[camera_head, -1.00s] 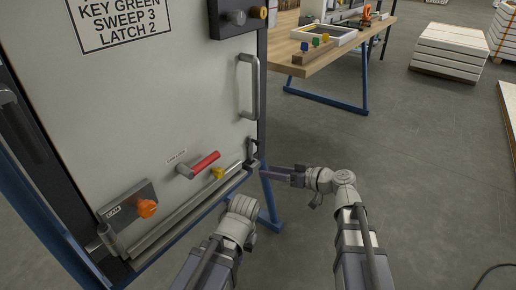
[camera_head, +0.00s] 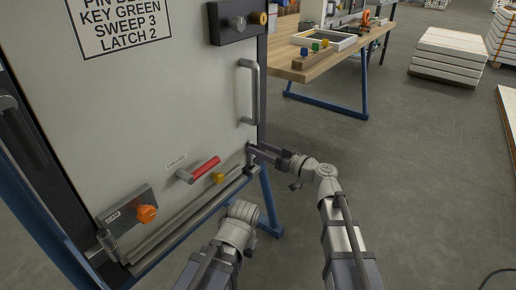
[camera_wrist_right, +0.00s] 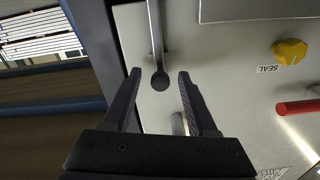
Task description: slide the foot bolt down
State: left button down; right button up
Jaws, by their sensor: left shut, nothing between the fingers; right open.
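The foot bolt stands at the lower right edge of the door (camera_head: 120,110); its black bracket shows in the head view (camera_head: 250,171). In the right wrist view it is a thin grey rod ending in a dark round knob (camera_wrist_right: 160,81). My right gripper (camera_head: 256,152) is open at the bolt; in its wrist view the fingers (camera_wrist_right: 158,88) lie on either side of the knob, with gaps on both sides. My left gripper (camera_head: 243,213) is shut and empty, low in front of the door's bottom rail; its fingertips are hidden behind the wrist.
On the door are a grey pull handle (camera_head: 254,92), a red lever (camera_head: 205,168), a yellow knob (camera_head: 218,178) and an orange knob (camera_head: 147,213). A wooden workbench (camera_head: 310,70) stands behind on the right.

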jog(key=shift+w+a, duration=0.3)
jog(key=shift+a, duration=0.15)
grip_shut()
dwell(1.2)
